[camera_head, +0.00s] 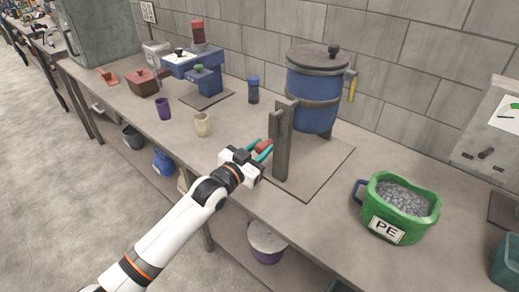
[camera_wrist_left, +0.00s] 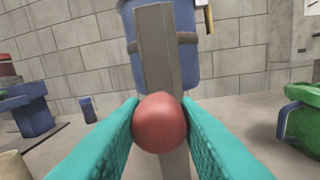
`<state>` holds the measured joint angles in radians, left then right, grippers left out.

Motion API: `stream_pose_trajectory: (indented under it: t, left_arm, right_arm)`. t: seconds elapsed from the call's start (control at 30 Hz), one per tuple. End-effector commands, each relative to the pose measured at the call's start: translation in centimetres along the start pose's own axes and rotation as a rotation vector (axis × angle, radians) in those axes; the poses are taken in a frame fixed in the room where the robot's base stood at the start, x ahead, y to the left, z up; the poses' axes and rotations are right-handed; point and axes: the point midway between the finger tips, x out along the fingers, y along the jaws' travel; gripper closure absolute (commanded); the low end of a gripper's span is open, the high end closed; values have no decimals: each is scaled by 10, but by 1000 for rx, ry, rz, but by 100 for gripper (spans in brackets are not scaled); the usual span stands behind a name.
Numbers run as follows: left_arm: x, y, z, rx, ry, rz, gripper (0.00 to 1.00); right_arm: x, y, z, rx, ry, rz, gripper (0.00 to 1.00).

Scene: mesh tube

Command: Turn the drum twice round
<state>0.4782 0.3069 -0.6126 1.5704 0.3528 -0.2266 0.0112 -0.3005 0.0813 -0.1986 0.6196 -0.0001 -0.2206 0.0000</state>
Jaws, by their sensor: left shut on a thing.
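The drum (camera_head: 314,90) is a blue cylinder with a dark lid and a grey band, held on a stand behind a grey upright post (camera_head: 284,140). Its lower body also shows in the left wrist view (camera_wrist_left: 200,70), partly hidden by the post (camera_wrist_left: 157,50). My left gripper (camera_head: 262,150) is in front of the post with its teal fingers shut on a red round knob (camera_wrist_left: 159,122). In the head view the knob (camera_head: 264,146) shows between the fingertips. How the knob joins the drum is hidden. My right gripper is not in view.
A green tub of grey pellets marked PE (camera_head: 400,205) stands right of the drum. A cream cup (camera_head: 202,124), a purple cup (camera_head: 163,108) and a blue press (camera_head: 205,75) stand to the left. The bench front edge runs below my left arm.

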Motion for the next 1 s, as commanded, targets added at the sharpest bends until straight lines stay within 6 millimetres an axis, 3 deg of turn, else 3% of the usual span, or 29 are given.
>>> stream_pose_trajectory:
  t: [0.37, 1.0]
  left_arm:
    - [0, 6, -2, 67, -3, 2, 100]
    - [2, 37, 3, 502, -32, 7, 100]
  right_arm:
    - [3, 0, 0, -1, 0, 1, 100]
    - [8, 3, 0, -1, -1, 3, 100]
